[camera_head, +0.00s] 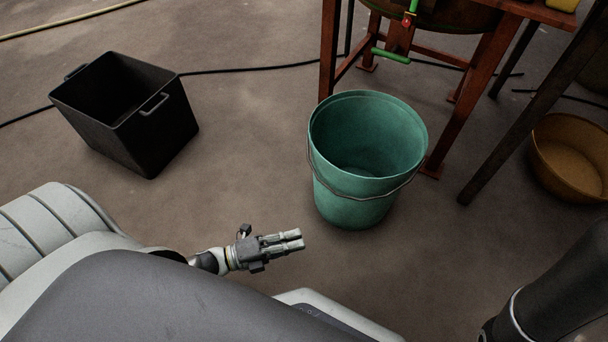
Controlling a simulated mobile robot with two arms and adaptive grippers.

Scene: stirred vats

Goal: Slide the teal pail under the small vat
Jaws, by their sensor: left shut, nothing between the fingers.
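The teal pail (358,203) stands upright on the floor near the centre, empty inside, with a thin wire handle hanging down its front side. It stands just in front of the red-brown legs of a raised frame. The vat (448,17) sits in that frame at the top edge, mostly cut off, with a green-handled valve (391,56) beneath it. I cannot tell whether this is the small vat. My left gripper (299,239) is shut and empty, left of the pail's lower part and apart from it. My right gripper is out of view; a dark arm part shows at lower right.
A black square bin (150,135) with metal handles stands at the left. An orange-brown basin (572,160) lies at the right edge, behind a dark slanting leg (528,108). A black cable (245,69) crosses the floor behind. Floor between bin and pail is clear.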

